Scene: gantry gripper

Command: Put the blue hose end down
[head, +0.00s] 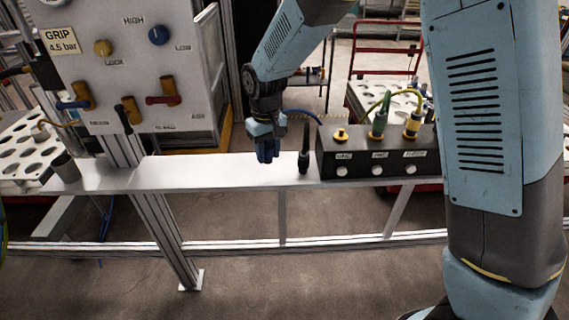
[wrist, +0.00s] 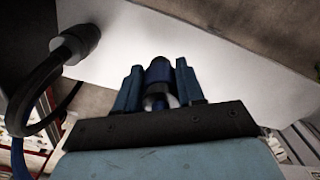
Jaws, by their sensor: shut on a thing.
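My gripper (head: 267,146) is above the front edge of the pale metal shelf (head: 215,170), left of the black valve box. In the wrist view my gripper (wrist: 158,88) has its two blue fingers shut on the blue hose end (wrist: 158,72), a dark blue cylinder with a pale ring. In the head view the fingers mostly hide the hose end. A blue hose (head: 302,113) arcs behind my gripper towards the box. I cannot tell whether the hose end touches the shelf.
The black box (head: 375,152) carries yellow and green fittings. A dark upright plug (head: 304,150) stands on the shelf just right of my gripper. A dark cylinder (head: 66,167) is at the shelf's left end. A white valve panel (head: 155,65) rises behind. The shelf's middle is clear.

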